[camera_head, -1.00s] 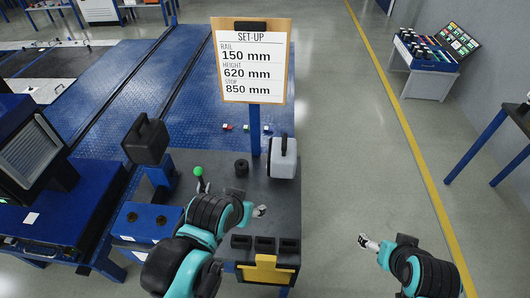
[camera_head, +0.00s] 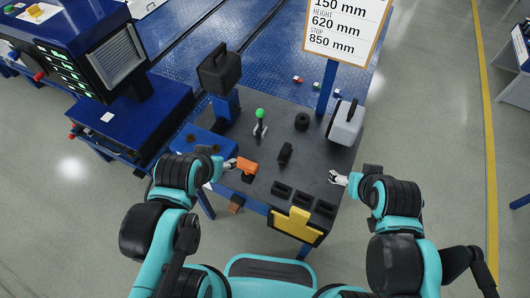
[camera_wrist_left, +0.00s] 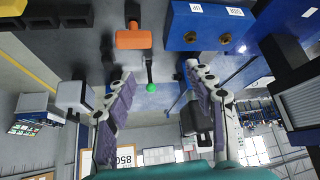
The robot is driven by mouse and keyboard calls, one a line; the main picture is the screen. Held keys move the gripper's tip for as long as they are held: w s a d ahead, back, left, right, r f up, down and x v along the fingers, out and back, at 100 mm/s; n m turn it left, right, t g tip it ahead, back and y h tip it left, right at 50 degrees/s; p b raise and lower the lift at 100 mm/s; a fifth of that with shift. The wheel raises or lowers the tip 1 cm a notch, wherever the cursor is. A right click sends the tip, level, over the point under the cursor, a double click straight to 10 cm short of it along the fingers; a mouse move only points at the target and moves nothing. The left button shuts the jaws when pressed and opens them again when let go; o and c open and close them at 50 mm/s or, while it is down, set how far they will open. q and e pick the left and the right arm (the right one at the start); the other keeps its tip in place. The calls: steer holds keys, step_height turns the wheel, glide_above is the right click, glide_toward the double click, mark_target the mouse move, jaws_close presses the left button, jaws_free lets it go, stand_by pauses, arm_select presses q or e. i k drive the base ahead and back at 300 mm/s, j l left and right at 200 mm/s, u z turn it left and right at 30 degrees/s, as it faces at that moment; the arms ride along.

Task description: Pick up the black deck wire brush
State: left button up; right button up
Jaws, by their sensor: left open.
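A small upright black piece (camera_head: 285,153) stands mid-bench in the head view. It may be the black deck wire brush, but its bristles are too small to make out. My left gripper (camera_head: 231,163) is at the bench's left part, to the left of the black piece and close beside an orange T-shaped piece (camera_head: 247,167). Its fingers (camera_wrist_left: 158,95) are spread and empty in the left wrist view, where the orange piece (camera_wrist_left: 133,39) shows beyond them. My right gripper (camera_head: 338,179) is over the bench's right edge, right of the black piece; its fingers are too small to read.
A green-knobbed lever (camera_head: 260,122), a black ring-shaped part (camera_head: 302,121) and a white jug (camera_head: 345,122) stand farther back. Black holders (camera_head: 303,199) and a yellow piece (camera_head: 293,222) line the front edge. A blue box (camera_head: 203,146) is at left. Bare bench surrounds the black piece.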

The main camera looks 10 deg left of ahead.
mark_target(284, 157)
steer(key=i+j+z, duration=0.15)
steer(key=j+z, duration=1.15)
steer(key=i+l, duration=0.05)
